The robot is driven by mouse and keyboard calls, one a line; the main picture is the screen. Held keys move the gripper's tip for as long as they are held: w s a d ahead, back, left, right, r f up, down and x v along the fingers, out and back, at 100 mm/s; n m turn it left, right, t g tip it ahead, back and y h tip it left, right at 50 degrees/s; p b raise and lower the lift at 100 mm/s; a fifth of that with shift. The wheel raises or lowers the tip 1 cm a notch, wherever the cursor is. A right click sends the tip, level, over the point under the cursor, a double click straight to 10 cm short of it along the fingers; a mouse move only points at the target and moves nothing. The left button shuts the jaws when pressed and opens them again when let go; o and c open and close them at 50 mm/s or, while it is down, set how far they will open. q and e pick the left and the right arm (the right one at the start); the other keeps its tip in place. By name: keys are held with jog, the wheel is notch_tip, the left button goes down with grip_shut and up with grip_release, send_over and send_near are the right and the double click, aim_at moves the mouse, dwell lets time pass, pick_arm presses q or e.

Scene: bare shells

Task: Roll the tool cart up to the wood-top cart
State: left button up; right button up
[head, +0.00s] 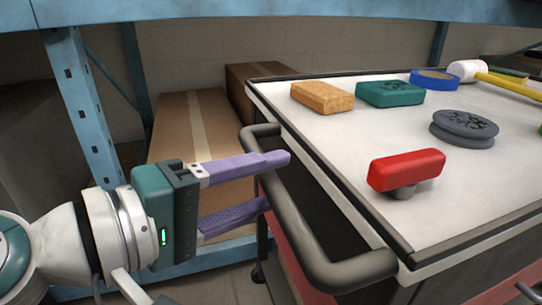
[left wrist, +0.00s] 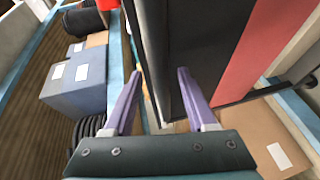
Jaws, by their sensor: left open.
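The tool cart (head: 345,185) has a white top with a dark rim and a red lower part, and fills the right of the head view. Its grey bar handle (head: 310,225) runs along the near left end. My left gripper (head: 278,180) is at this handle with its purple fingers apart. The upper finger crosses over the bar, and the lower fingertip is beside it. In the left wrist view, the dark handle bar (left wrist: 145,50) runs between the open fingers (left wrist: 158,82). I cannot make out a wood-top cart. My right gripper is not in view.
A red-handled piece (head: 407,170), a grey puck (head: 464,128), a green block (head: 390,93), a tan block (head: 322,97), a blue ring (head: 435,79) and a mallet (head: 468,71) lie on the cart. A blue rack (head: 85,105) with cardboard boxes (head: 190,125) stands close behind.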

pick_arm(q)
jog(key=shift+x, duration=0.8)
grip_shut()
dwell(0.9)
